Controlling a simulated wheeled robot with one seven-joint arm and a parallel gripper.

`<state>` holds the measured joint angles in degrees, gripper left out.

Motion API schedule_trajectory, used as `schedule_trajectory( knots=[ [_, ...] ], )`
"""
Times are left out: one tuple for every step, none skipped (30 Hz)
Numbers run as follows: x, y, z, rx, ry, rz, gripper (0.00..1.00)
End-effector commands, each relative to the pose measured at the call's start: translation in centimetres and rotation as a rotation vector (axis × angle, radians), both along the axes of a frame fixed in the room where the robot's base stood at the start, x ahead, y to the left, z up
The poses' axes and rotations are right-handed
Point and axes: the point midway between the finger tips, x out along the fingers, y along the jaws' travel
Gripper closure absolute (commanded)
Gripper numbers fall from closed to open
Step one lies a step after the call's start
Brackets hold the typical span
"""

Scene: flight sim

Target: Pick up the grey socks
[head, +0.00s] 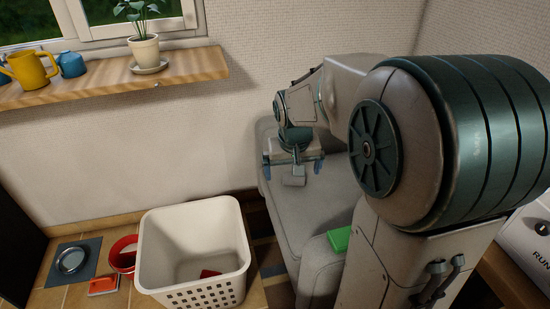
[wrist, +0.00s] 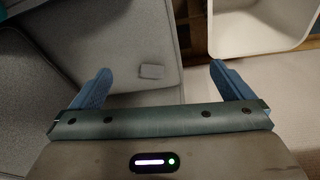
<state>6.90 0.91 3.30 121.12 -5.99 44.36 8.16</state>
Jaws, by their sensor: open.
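A small grey folded bundle (wrist: 152,71), which looks like the grey socks, lies on the grey sofa seat (wrist: 120,20) in the wrist view. In the head view a small grey piece (head: 293,181) just below my gripper appears to be the same bundle. My gripper (head: 293,168) is open over the far part of the sofa, with its blue fingers spread wide. In the wrist view the bundle shows between the fingertips, nearer the left one, and neither finger touches it. The height of my gripper above it is hard to judge.
A white basket (head: 190,228) with a red item (head: 209,273) inside stands left of the sofa. A green item (head: 340,239) lies on the sofa nearer me. A wooden shelf (head: 180,68) with a potted plant (head: 145,50) and mugs is on the wall. Red containers and a bowl (head: 73,260) sit at lower left.

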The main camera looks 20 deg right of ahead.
Motion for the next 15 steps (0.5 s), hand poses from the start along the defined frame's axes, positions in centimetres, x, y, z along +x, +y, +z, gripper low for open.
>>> schedule_trajectory(
  knots=[
    [2.4, -0.7, -2.3, -0.002, -0.008, -0.018, 0.0],
    [3.7, -1.1, -3.1, -0.004, -0.017, -0.029, 0.0],
    [5.5, -1.7, -4.2, -0.005, -0.028, -0.044, 0.0],
    [6.8, -2.2, -5.0, -0.005, -0.037, -0.057, 0.0],
    [8.1, -2.7, -5.9, -0.006, -0.046, -0.066, 0.0],
    [9.7, -3.3, -7.2, -0.006, -0.057, -0.082, 0.0],
    [11.0, -3.8, -8.1, -0.004, -0.067, -0.093, 0.0],
    [12.1, -4.3, -9.1, -0.004, -0.076, -0.104, 0.0],
    [13.6, -4.9, -10.4, -0.002, -0.086, -0.119, 0.0],
    [14.6, -5.4, -11.2, -0.001, -0.095, -0.129, 0.0],
    [15.6, -5.9, -12.1, 0.002, -0.104, -0.14, 0.0],
    [16.7, -6.4, -13.2, 0.003, -0.113, -0.151, 0.0],
    [17.5, -6.8, -13.9, 0.005, -0.12, -0.158, 0.0],
    [18.1, -7.1, -14.6, 0.006, -0.127, -0.167, 0.0],
    [18.9, -7.6, -15.4, 0.01, -0.135, -0.177, 0.0]
  ],
)
